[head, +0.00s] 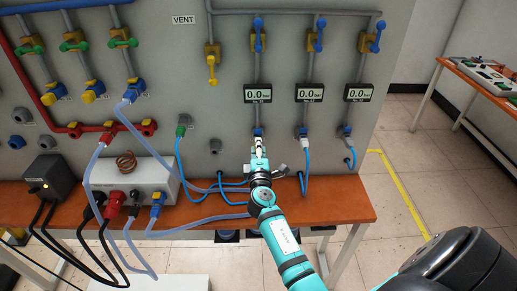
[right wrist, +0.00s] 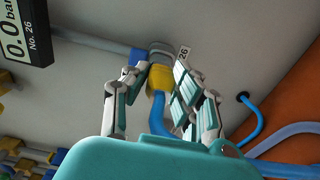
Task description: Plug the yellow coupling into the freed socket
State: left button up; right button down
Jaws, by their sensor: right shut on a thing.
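In the right wrist view the yellow coupling (right wrist: 158,76), with a blue hose (right wrist: 158,112) on it, sits between the fingers of my right gripper (right wrist: 160,82). The gripper is shut on it. The coupling's front end meets a grey socket (right wrist: 160,50) beside a small tag reading 26; I cannot tell how deep it sits. In the head view my right gripper (head: 259,148) is at the wall below the leftmost gauge (head: 258,93), just under a blue fitting (head: 258,131). The coupling is hidden there by the gripper. My left gripper is not in view.
Two more gauges (head: 310,93) (head: 361,92) with hoses below them are to the right. The orange-brown bench (head: 335,205) carries a grey box (head: 135,178) with a copper coil (head: 126,160). Several loose blue hoses cross the bench near my right gripper.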

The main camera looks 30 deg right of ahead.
jog(key=shift+w+d, duration=0.35)
jog(key=shift+w, duration=0.25)
dwell(0.4)
jog(key=c, duration=1)
grip_release()
jog(key=v, duration=1.2)
